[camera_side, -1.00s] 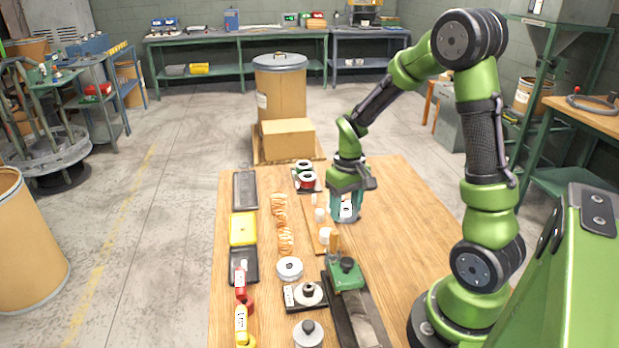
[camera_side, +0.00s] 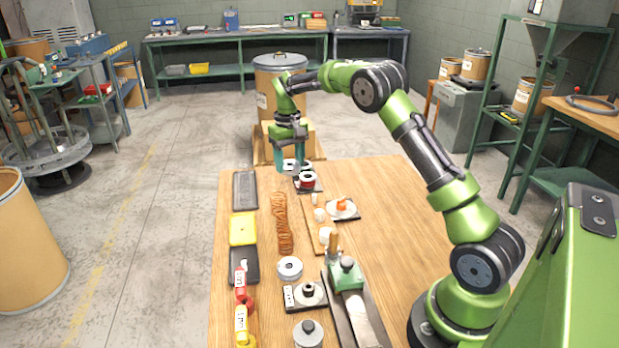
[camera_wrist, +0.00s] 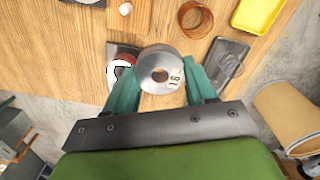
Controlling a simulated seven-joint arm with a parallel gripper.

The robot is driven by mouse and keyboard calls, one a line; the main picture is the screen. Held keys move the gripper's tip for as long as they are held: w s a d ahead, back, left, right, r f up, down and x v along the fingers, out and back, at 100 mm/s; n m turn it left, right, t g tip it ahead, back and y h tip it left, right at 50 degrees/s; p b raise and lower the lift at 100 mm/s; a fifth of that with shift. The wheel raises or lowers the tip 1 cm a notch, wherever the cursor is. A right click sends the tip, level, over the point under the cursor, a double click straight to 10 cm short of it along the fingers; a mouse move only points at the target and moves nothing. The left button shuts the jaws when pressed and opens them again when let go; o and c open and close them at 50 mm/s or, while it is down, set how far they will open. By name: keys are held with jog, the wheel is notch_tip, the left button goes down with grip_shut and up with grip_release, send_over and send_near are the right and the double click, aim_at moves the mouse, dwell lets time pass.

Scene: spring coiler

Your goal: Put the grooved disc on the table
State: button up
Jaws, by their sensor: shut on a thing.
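The grooved disc (camera_wrist: 152,82) is a silver disc with a centre hole and a dark number mark, which looks like 18. My gripper (camera_wrist: 160,72) is shut on it, with a teal finger on each side of its rim. In the side view my gripper (camera_side: 291,161) points down near the far end of the wooden table (camera_side: 390,220), with the disc (camera_side: 290,167) between its fingertips. The disc appears held above the surface, but the exact gap cannot be told.
A dark stand with red and black spools (camera_side: 307,182) sits right beside the disc. The table's right side is clear.

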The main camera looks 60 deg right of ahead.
jog(key=w, duration=0.4)
jog(key=f, duration=0.9)
jog(key=shift+w+a+f, duration=0.3)
jog(key=shift+a, duration=0.05)
jog(key=shift+f, duration=0.1)
jog(key=o, duration=1.3)
jog(key=shift+f, duration=0.1)
jog(key=shift+o, duration=0.2)
